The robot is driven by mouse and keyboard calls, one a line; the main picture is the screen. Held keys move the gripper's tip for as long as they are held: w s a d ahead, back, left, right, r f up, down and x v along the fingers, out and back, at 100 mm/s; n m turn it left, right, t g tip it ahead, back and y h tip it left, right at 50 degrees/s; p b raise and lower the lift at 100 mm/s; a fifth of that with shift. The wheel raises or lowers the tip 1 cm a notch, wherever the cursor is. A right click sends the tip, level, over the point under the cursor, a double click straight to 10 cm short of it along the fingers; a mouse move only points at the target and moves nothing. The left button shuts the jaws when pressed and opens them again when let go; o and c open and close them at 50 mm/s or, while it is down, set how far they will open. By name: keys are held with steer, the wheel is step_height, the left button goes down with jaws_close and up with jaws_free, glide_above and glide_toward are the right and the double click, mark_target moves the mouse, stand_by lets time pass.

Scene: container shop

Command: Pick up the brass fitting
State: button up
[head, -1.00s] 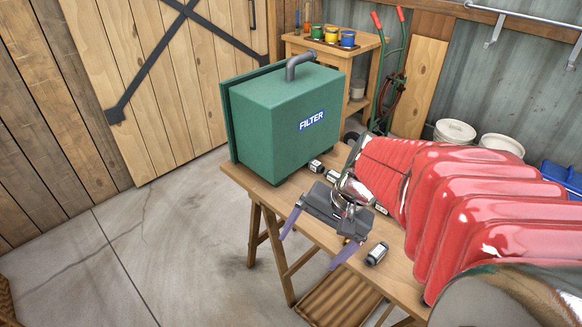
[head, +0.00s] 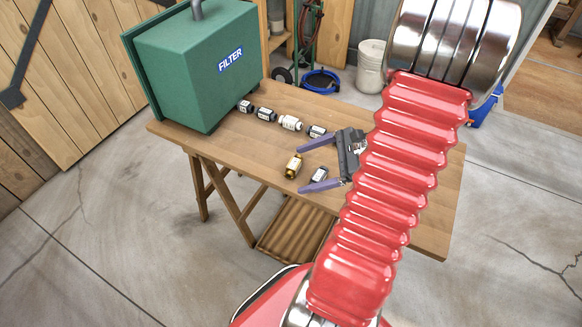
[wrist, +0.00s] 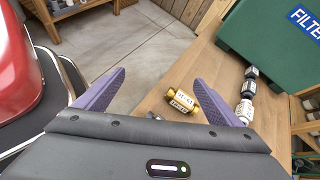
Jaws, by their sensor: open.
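The brass fitting (head: 293,166) is a small gold cylinder with a white label, lying on the wooden table (head: 400,215). In the wrist view the brass fitting (wrist: 183,103) lies ahead of my gripper, between the lines of the two purple fingers and nearer the right one. My gripper (head: 308,166) is open and empty, its fingers pointing left toward the fitting in the head view. The fitting appears close to the fingertips; I cannot tell the exact height of the fingers above the table. My gripper (wrist: 170,88) also shows in the wrist view.
A dark-and-white fitting (head: 318,175) lies by the lower finger. Several other fittings, including a white one (head: 290,123), form a row behind. The green filter box (head: 200,75) stands at the table's left end. The table's right part is clear.

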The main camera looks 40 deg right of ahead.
mark_target(299, 167)
steer(key=s+d+f+m+t, duration=0.1)
steer(key=d+m, duration=0.1)
steer(key=s+d+f+m+t+h, duration=0.1)
steer(key=d+m, duration=0.1)
steer(key=d, duration=0.1)
steer(key=s+d+f+m+t+h, duration=0.1)
steer(key=d+f+m+t, duration=0.1)
steer(key=d, duration=0.1)
steer(key=shift+s+f, duration=0.1)
steer(key=shift+s, duration=0.3)
steer(key=shift+x, duration=4.3)
steer(key=shift+f, duration=0.15)
steer(key=shift+x, duration=2.6)
steer(key=shift+d, duration=0.1)
steer(key=c, duration=1.2)
